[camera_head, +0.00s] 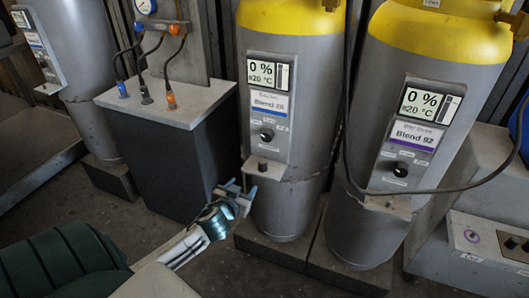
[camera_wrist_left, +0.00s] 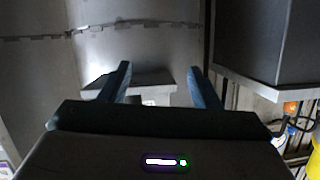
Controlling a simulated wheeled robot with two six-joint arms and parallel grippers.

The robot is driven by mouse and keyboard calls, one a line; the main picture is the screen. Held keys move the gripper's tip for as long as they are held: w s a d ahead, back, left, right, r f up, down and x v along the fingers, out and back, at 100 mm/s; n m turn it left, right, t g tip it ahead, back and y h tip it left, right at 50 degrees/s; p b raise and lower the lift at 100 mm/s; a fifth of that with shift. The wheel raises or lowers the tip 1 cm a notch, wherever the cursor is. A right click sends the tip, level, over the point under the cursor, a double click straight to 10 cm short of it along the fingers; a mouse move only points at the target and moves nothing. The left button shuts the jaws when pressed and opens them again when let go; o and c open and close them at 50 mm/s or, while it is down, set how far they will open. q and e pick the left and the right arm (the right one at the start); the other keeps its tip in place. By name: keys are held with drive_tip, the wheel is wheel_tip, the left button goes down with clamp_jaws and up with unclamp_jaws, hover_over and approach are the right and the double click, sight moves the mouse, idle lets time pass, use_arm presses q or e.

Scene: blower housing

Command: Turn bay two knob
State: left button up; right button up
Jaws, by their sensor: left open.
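Two grey cylinders with yellow tops stand side by side in the head view. The left one, labelled Blend 28 or similar (camera_head: 290,215), has a black knob (camera_head: 266,134) on its panel below a 0 % display. The right one, Blend 92 (camera_head: 370,225), has a similar black knob (camera_head: 400,170). I cannot read which is bay two. My left gripper (camera_head: 240,188) is open and empty, low in front of the left cylinder, just below its panel ledge. In the left wrist view my open fingers (camera_wrist_left: 160,72) have the grey ledge (camera_wrist_left: 150,80) between and beyond them; no knob is clear there.
A dark cabinet (camera_head: 160,150) with a grey top and cabled plugs stands left of the cylinders. A black hose (camera_head: 450,188) loops across the right cylinder. A grey box with a knob (camera_head: 490,235) stands at the right.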

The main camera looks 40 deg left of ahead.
sight(266, 138)
use_arm(q)
drive_tip(key=d+r+t+b, duration=0.2)
drive_tip(key=d+r+t, duration=0.2)
drive_tip(key=r, duration=0.9)
drive_tip(key=shift+h, duration=0.4)
drive_tip(key=p+x, duration=0.1)
drive_tip(key=x, duration=0.9)
drive_tip(key=shift+a, duration=0.1)
use_arm(e)
drive_tip(key=w+v, duration=0.1)
drive_tip(key=v, duration=0.8)
drive_tip(key=shift+r, duration=0.7)
use_arm(q)
drive_tip(key=shift+c, duration=0.5)
use_arm(e)
drive_tip(key=shift+a, duration=0.1)
use_arm(q)
drive_tip(key=c, duration=0.9)
